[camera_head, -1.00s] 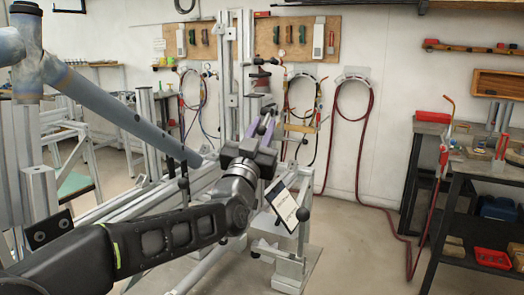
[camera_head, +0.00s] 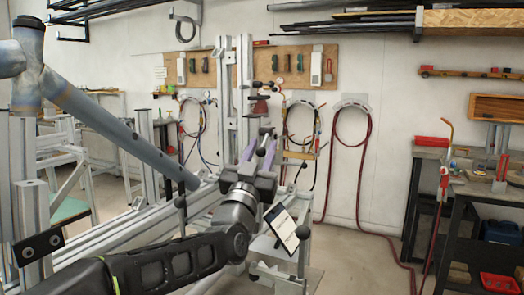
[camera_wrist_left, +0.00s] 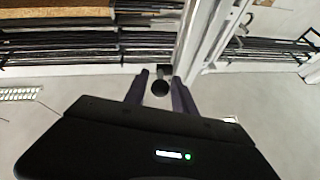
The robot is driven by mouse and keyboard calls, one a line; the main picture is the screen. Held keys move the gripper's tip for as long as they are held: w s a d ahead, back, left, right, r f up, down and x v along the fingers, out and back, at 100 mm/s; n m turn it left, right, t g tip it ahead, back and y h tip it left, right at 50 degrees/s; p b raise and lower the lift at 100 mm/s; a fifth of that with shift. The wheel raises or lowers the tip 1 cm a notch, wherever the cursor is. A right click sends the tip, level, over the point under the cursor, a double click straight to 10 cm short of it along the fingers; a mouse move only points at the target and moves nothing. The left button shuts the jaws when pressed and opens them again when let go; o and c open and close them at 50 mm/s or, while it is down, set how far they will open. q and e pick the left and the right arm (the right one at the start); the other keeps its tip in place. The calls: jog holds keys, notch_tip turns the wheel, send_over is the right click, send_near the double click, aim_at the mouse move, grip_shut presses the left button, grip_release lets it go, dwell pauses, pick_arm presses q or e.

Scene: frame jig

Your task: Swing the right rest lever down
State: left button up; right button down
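My left gripper (camera_head: 261,148) reaches up in front of the upright aluminium post of the jig. Its two purple fingers stand apart. A dark lever end with a round black knob (camera_wrist_left: 160,88) shows between the fingers in the left wrist view, with gaps on both sides. In the head view a dark knobbed piece (camera_head: 265,131) shows at the fingertips; I cannot tell whether they touch it. Another black-knobbed lever (camera_head: 303,232) stands lower right on the jig, beside a tilted white-faced panel (camera_head: 283,228). My right gripper is not in view.
A blue-grey tube frame (camera_head: 115,125) slants across the left side of the jig. Aluminium rails (camera_head: 100,238) run below it. A dark workbench (camera_head: 480,190) stands at right. Open floor (camera_head: 355,265) lies between jig and bench. Hoses (camera_head: 368,150) hang on the wall.

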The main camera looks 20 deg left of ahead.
pick_arm(q)
jog(key=b+v, duration=0.1)
jog(key=v, duration=0.6)
jog(key=shift+s+f, duration=0.1)
jog(key=shift+s, duration=0.15)
